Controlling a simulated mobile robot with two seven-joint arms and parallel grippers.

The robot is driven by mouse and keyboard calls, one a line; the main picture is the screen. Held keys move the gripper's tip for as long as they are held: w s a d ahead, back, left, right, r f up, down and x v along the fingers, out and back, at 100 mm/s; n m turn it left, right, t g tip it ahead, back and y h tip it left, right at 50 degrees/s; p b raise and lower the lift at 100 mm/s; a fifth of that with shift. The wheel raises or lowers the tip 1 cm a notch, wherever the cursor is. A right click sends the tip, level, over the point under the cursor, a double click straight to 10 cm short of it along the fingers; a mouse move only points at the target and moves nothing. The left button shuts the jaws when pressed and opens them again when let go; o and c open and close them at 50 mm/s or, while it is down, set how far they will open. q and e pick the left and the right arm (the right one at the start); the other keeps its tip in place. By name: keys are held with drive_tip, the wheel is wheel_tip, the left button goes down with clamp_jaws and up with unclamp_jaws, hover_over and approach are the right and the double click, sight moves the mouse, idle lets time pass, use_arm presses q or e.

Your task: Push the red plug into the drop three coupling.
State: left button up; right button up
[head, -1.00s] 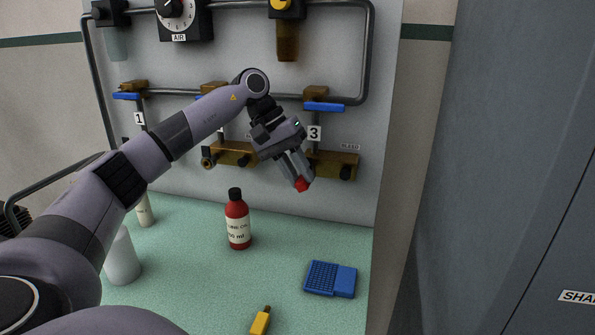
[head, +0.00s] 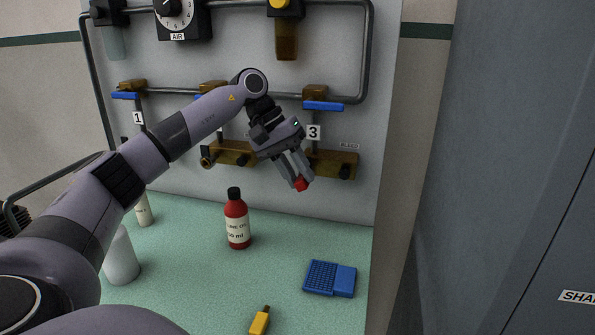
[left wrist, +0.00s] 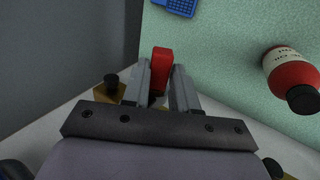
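My left gripper (head: 299,177) is shut on the red plug (head: 302,184), in front of the panel just below the number 3 label (head: 314,132). In the left wrist view the plug (left wrist: 162,62) stands between the two grey fingers of the gripper (left wrist: 160,85). The drop three block (head: 338,163) is brass and sits on the panel below that label. Its left part, where a coupling might show, is hidden behind my gripper. A blue valve handle (head: 323,106) is above it. My right gripper is not in view.
A red oil bottle (head: 237,222) stands on the green bench (head: 200,285), below and left of the gripper. A blue case (head: 330,279) and a yellow object (head: 260,321) lie on the bench. A grey cabinet (head: 500,150) is at the right.

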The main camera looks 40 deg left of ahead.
use_arm(q)
drive_tip(key=o, duration=0.3)
drive_tip(key=v, duration=0.7)
drive_tip(key=shift+a, duration=0.1)
drive_tip(key=shift+s, duration=0.1)
